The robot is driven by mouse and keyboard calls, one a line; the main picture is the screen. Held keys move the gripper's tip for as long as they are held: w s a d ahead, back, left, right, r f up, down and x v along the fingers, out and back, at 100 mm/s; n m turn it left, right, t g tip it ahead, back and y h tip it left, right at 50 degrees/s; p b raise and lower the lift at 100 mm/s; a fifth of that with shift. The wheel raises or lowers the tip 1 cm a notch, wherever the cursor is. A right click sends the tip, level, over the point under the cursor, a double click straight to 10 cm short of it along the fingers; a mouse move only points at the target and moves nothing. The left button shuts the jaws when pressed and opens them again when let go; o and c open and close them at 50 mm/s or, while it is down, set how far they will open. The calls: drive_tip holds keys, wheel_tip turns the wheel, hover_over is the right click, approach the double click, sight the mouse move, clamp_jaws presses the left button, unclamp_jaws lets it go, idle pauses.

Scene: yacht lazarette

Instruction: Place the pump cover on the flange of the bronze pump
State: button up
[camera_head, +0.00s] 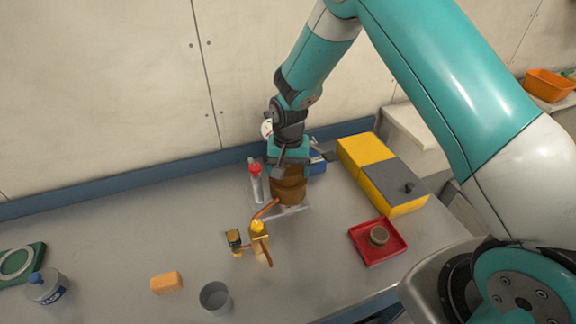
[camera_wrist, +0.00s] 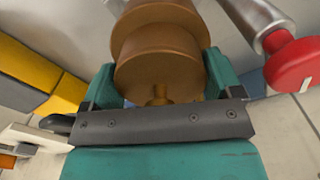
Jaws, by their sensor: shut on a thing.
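My gripper (camera_wrist: 160,88) points down at the brown bronze-coloured pieces at the back middle of the bench; it also shows in the head view (camera_head: 288,158). Its teal fingers are shut on the pump cover (camera_wrist: 165,72), a round brown disc with a small knob facing the gripper. The bronze pump (camera_wrist: 155,18) shows just beyond the cover; in the head view its brown body (camera_head: 289,193) stands below my gripper. Cover and pump look closely lined up. Whether they touch I cannot tell, and the flange is mostly hidden behind the cover.
A red-capped bottle (camera_head: 255,181) stands close left of the pump. Brass fittings with copper pipe (camera_head: 259,236) lie in front. A yellow and grey box (camera_head: 392,187) and a red tray (camera_head: 362,250) are to the right. The bench's left middle is clear.

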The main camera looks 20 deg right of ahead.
drive_tip(key=shift+f, duration=0.1)
drive_tip(key=shift+f, duration=0.15)
drive_tip(key=o, duration=0.9)
drive_tip(key=shift+c, duration=0.2)
wheel_tip(320, 180, up, 12)
drive_tip(key=b, duration=0.3)
drive_tip(key=s+a+r+n+y, duration=0.1)
drive_tip(key=s+r+n, duration=0.3)
drive_tip(key=s, duration=0.5)
drive_tip(key=s+a+r+n+y, duration=0.1)
drive_tip(key=s+r+n, duration=0.3)
drive_tip(key=s, duration=0.5)
drive_tip(key=s+a+r+n+y, duration=0.2)
drive_tip(key=s+r+n, duration=0.1)
drive_tip(key=s, duration=0.7)
drive_tip(key=shift+a+r+n, duration=0.35)
drive_tip(key=shift+r+n, duration=0.05)
drive_tip(key=shift+r, duration=0.2)
